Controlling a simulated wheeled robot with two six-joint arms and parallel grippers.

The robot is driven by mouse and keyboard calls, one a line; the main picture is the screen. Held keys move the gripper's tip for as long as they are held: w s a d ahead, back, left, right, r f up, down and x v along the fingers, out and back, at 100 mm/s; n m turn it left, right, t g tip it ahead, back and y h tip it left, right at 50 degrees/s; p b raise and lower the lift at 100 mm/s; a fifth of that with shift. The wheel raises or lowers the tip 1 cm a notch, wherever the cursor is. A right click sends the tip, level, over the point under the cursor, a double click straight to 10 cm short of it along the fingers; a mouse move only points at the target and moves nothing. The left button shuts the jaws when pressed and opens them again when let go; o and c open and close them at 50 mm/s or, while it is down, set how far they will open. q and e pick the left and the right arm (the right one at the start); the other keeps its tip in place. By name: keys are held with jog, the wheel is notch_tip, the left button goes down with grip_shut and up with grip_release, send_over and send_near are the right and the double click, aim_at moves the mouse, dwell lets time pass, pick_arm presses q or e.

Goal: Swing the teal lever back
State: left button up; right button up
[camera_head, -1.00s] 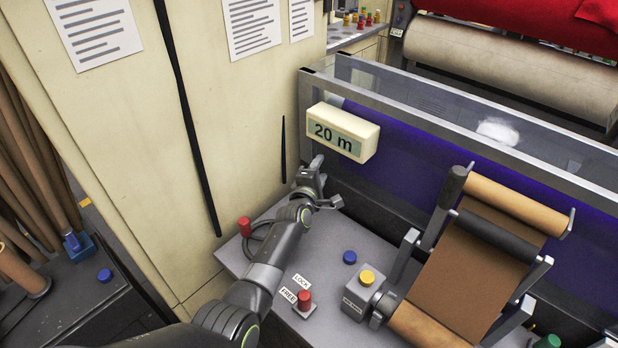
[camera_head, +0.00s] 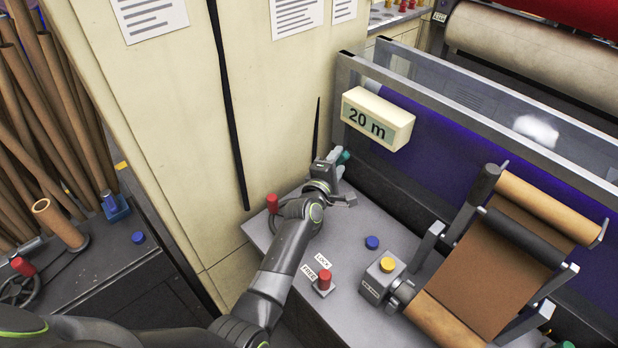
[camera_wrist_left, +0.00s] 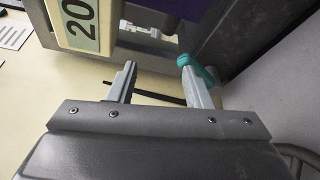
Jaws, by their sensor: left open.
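The teal lever (camera_head: 344,157) shows as a small piece just behind my left gripper (camera_head: 344,181), at the far left corner of the grey machine top. In the left wrist view the teal lever (camera_wrist_left: 208,74) lies by the right-hand finger, partly hidden behind it and outside the gap. I cannot tell whether they touch. My left gripper (camera_wrist_left: 157,64) is open, with nothing visible held between its fingers. My right gripper is not in view.
The "20 m" display (camera_head: 378,118) and the framed clear panel stand close behind the gripper. A red knob (camera_head: 272,203) is left of my arm, and the red LOCK/FREE knob (camera_head: 324,279) is right of it. The brown roll (camera_head: 500,262) lies farther right.

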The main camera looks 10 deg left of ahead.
pick_arm(q)
jog(key=s+a+r+p, duration=0.1)
jog(key=s+a+r, duration=0.1)
jog(key=s, duration=0.3)
jog(key=s+a+r+p, duration=0.2)
jog(key=s, duration=0.4)
jog(key=shift+a, duration=0.4)
dwell(0.5)
jog(key=shift+r, duration=0.1)
